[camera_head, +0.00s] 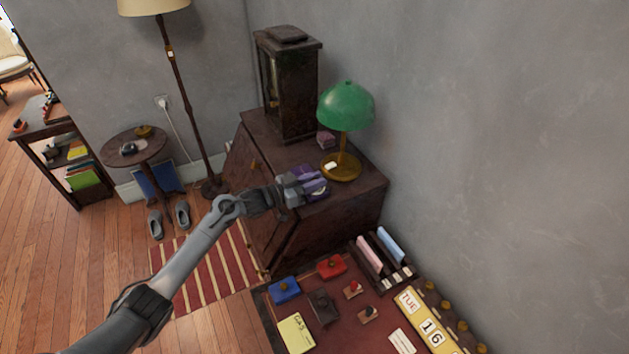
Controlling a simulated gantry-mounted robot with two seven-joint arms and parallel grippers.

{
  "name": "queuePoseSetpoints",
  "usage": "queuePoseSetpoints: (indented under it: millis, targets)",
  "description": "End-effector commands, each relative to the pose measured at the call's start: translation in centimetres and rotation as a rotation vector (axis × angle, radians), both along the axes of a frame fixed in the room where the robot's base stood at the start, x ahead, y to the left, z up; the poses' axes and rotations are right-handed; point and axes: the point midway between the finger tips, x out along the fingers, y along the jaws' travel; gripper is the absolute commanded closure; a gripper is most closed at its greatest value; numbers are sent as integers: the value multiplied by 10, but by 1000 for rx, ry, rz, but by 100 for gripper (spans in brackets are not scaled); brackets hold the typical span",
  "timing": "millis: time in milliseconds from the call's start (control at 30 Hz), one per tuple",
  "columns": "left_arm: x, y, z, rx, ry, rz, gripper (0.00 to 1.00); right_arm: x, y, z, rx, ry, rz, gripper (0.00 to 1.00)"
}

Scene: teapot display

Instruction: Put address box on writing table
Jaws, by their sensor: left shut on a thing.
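My left gripper (307,184) comes in from the left and is shut on a small purple box (316,193), which I take to be the address box. The fingers hide part of it. It is over the front edge of the dark wooden cabinet's top (290,155); I cannot tell whether it touches the wood. The low table (317,344) with a dark red top at the bottom, which I take to be the writing table, is only partly in view. My right gripper is out of view.
A green lamp (345,105) and a tall dark clock case (288,85) stand on the cabinet, with a small purplish stack (326,140) between them. The red-topped table holds stamps, a yellow calendar (425,325), a file rack (382,262) and an ink pad (285,289).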

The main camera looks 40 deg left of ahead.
Motion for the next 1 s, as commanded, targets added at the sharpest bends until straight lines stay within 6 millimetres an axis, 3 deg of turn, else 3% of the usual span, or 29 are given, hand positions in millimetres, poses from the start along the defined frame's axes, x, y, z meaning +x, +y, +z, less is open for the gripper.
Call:
queuePoseSetpoints:
  millis: [167, 200, 333, 700, 1000]
  targets:
    - [0, 0, -3, 0, -1, 0, 100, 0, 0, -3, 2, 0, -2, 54]
    - [0, 0, -2, 0, 0, 0, 72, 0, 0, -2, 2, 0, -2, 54]
    - [0, 0, -2, 0, 0, 0, 53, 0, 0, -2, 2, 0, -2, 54]
    - [0, 0, 3, 0, -1, 0, 53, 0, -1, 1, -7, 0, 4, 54]
    - [-33, 16, -1, 2, 2, 0, 53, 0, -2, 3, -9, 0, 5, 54]
